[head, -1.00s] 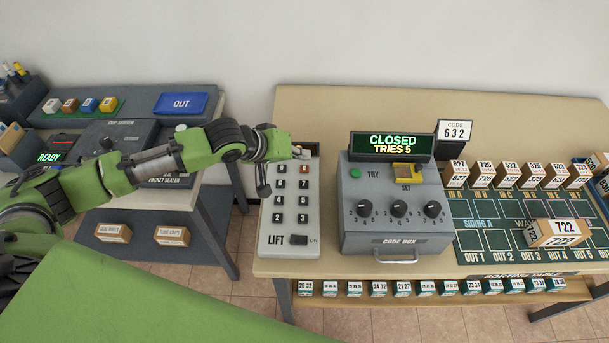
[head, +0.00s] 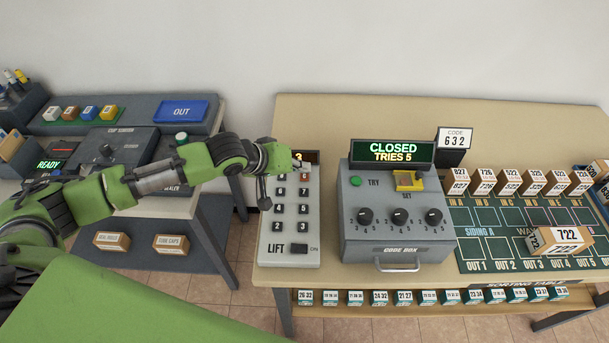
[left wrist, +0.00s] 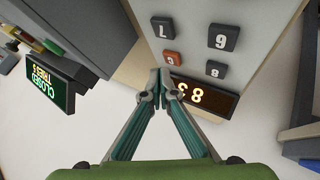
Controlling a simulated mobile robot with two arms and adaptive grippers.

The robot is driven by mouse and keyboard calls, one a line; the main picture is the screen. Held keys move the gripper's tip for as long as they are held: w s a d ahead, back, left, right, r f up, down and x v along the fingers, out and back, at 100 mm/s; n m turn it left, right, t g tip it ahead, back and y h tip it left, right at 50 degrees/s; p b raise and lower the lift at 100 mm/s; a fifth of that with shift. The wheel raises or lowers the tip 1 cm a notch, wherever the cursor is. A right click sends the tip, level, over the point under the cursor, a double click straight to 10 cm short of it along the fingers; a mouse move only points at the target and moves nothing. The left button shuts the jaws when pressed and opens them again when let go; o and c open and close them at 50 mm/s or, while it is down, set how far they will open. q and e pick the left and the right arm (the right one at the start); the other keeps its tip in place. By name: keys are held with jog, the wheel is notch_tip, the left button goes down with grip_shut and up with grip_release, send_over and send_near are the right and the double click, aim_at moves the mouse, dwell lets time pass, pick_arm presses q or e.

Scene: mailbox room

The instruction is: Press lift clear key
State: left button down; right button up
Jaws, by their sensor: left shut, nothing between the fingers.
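My left gripper (head: 298,160) is shut and empty above the panel's far end. In the left wrist view its fingertips (left wrist: 166,78) are beside the red key and the lit display (left wrist: 204,97); contact cannot be told. The display shows orange digits, partly hidden in the head view.
The code box (head: 398,225) stands right of the panel, its screen (head: 392,152) reading CLOSED, TRIES 5. The sorting table (head: 485,244) with several labelled boxes lies further right. A dark bench (head: 150,115) with a blue OUT tray (head: 184,111) is at the left.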

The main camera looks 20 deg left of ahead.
jog(key=shift+w+d, duration=0.1)
jog(key=shift+d, duration=0.2)
pick_arm(q)
jog(key=shift+f, duration=0.15)
jog(key=shift+f, duration=0.25)
pick_arm(e)
jog(key=shift+r, duration=0.15)
pick_arm(q)
jog(key=shift+f, duration=0.5)
pick_arm(e)
jog(key=shift+a, duration=0.2)
dwell(0.4)
dwell(0.4)
pick_arm(q)
jog(key=shift+r+p, duration=0.9)
jog(key=shift+p, duration=0.3)
pick_arm(e)
jog(key=shift+r, duration=1.1)
